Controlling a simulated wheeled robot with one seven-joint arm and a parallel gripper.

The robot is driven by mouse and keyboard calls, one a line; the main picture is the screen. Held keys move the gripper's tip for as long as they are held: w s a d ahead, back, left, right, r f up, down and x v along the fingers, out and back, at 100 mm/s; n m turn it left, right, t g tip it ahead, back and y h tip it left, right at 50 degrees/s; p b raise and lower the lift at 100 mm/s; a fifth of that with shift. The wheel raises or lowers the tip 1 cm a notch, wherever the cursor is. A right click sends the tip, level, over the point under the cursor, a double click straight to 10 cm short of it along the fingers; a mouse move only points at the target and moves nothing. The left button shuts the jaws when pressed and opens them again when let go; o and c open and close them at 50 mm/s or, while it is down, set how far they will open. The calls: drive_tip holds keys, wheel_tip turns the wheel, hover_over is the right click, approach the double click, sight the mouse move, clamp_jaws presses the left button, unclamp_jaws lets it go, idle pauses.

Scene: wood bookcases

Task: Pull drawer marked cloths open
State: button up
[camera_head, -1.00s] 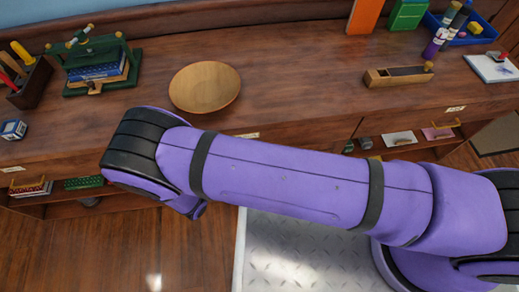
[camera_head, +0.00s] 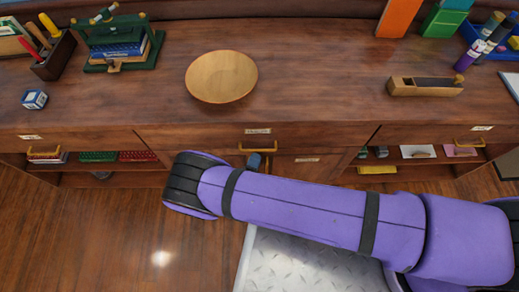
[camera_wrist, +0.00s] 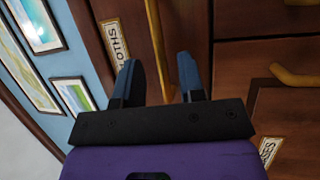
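The drawer marked CLOTHS shows its label (camera_wrist: 115,42) in the wrist view, with a yellow bar handle (camera_wrist: 155,40) beside it. My gripper (camera_wrist: 160,75) is open, with two blue fingers apart and the handle showing between them. Whether the handle lies inside the finger gap in depth, I cannot tell. In the head view a blue fingertip of my gripper (camera_head: 254,161) shows just below the handle (camera_head: 258,150) of the middle drawer (camera_head: 200,137). That drawer looks shut; its label is too small to read there. My arm hides most of the gripper.
Another handle (camera_wrist: 295,76) is right of the fingers in the wrist view. Open shelves with small items flank the middle drawer. On the top stand a wooden bowl (camera_head: 221,76), a wooden plane (camera_head: 425,87) and a tool box (camera_head: 53,57). The floor (camera_head: 100,235) at left is clear.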

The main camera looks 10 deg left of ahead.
sight(259, 150)
drive_tip(key=shift+x, duration=2.15)
clamp_jaws()
